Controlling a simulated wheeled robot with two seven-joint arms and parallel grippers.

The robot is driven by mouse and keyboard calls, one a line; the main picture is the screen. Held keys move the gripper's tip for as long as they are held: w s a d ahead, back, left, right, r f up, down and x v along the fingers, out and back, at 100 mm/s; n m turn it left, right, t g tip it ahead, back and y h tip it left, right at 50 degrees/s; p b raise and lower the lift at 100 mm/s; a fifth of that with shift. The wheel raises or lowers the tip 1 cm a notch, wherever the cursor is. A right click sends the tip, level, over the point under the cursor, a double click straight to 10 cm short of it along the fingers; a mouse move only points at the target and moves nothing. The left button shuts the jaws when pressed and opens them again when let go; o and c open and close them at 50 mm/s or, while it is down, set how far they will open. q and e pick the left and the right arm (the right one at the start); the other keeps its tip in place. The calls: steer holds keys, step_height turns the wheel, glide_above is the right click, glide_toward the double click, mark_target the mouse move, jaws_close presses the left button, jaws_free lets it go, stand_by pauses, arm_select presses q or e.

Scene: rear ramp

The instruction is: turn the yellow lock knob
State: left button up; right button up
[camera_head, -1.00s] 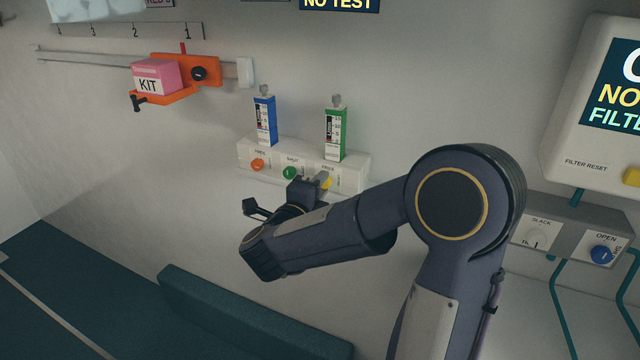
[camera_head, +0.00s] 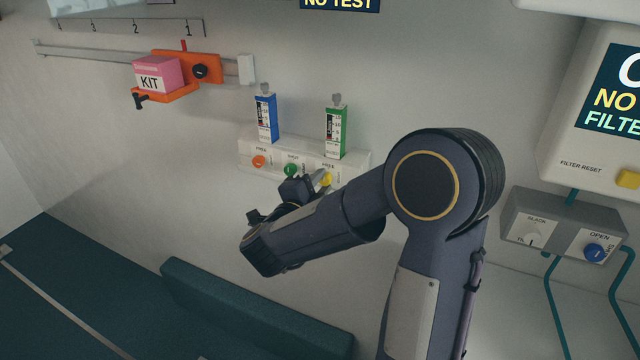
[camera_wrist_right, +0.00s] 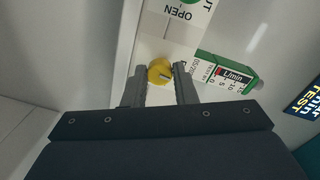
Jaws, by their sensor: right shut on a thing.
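The yellow lock knob (camera_head: 327,179) is at the right end of the white panel's row of knobs, partly hidden by my right gripper (camera_head: 318,183). In the right wrist view, the yellow knob (camera_wrist_right: 159,71) sits between the two fingertips of my right gripper (camera_wrist_right: 160,77), which is shut on it. A dark slot or mark shows on the knob's face. My left gripper is not in view.
The white panel (camera_head: 352,160) carries an orange knob (camera_head: 258,162), a green knob (camera_head: 291,170), and blue (camera_head: 266,118) and green (camera_head: 337,132) flow meters. A pink kit box (camera_head: 152,75) sits on an orange bracket at left. A grey valve box (camera_head: 567,212) is at right.

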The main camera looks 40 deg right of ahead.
steer(key=shift+f, duration=0.1)
steer(key=o, duration=1)
steer(key=shift+a, duration=0.1)
steer(key=b+v, duration=0.1)
steer(key=v, duration=0.6)
steer(key=shift+s+a, duration=0.2)
steer(key=shift+a, duration=0.15)
